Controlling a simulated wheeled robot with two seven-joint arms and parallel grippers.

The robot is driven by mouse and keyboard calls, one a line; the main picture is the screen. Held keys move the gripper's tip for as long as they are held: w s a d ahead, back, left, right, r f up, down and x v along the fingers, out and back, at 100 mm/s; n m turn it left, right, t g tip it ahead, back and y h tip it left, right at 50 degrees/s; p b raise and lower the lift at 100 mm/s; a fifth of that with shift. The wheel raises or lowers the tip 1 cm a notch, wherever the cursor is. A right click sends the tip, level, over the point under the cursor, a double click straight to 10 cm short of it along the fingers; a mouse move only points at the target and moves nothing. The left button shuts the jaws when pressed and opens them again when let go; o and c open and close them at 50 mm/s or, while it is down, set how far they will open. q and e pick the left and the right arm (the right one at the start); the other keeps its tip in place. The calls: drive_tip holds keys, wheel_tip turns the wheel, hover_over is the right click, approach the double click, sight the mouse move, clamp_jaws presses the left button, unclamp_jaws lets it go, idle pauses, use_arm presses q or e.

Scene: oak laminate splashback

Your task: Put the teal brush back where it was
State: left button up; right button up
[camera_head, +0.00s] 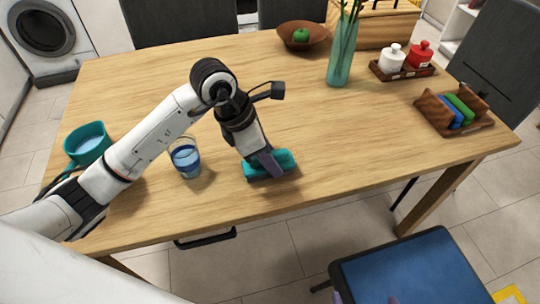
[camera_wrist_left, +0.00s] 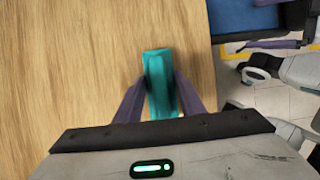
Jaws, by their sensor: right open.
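The teal brush (camera_head: 282,160) is at the near middle of the table, teal on top with a dark underside. My left gripper (camera_head: 272,163) points down at it. In the left wrist view the brush (camera_wrist_left: 160,82) lies between the two purple fingers of the left gripper (camera_wrist_left: 161,78), with a finger close along each side. I cannot tell whether the fingers press on it, or whether it touches the table. My right gripper (camera_head: 365,299) shows only as two purple fingertips, wide apart and empty, at the bottom edge over the blue seat.
A glass of blue water (camera_head: 185,157) stands just left of the left gripper. A teal pot (camera_head: 87,143) is at the left edge. A wooden holder (camera_head: 436,115) with blue and green items is at right. A vase (camera_head: 341,55) and a condiment tray (camera_head: 402,72) stand behind. The table middle is clear.

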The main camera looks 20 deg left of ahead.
use_arm(q)
drive_tip(key=o, duration=0.4)
drive_tip(key=shift+r, duration=0.1)
drive_tip(key=v, duration=1.2)
